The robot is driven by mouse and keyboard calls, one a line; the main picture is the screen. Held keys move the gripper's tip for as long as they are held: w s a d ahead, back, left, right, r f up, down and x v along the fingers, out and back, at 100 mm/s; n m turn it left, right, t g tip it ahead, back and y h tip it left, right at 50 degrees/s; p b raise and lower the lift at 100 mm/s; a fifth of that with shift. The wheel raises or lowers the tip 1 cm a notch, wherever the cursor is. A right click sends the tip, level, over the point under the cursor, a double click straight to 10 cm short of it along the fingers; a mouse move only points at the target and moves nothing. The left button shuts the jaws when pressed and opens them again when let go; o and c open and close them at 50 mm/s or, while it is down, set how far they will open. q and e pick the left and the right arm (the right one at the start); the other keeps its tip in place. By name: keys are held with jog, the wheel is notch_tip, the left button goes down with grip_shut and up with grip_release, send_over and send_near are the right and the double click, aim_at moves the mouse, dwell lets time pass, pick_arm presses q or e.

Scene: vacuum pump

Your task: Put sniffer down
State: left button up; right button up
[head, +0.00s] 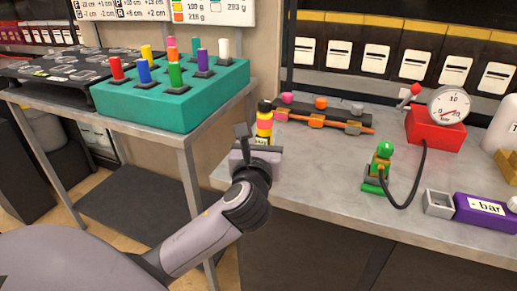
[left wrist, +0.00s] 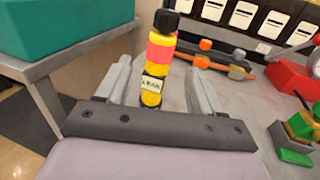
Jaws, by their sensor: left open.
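The sniffer looks to be the yellow, red and black stick (head: 264,124) with a small white label, at the left end of the grey workbench. It stands roughly upright. My left gripper (head: 250,143) is in front of it and hides its lower part in the head view. In the left wrist view the stick (left wrist: 159,58) shows between the two open fingers of my left gripper (left wrist: 158,90), with space on each side. I cannot tell how deep between the fingers it is. My right gripper is not in view.
A rack (head: 322,117) with orange and grey parts lies behind. A green fitting (head: 378,168) has a black hose by the red gauge box (head: 436,130). A purple "- bar" block (head: 484,211) is at right. A teal peg block (head: 150,102) sits on the left table.

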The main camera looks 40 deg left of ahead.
pick_arm(q)
jog(key=v, duration=0.5)
dwell(0.5)
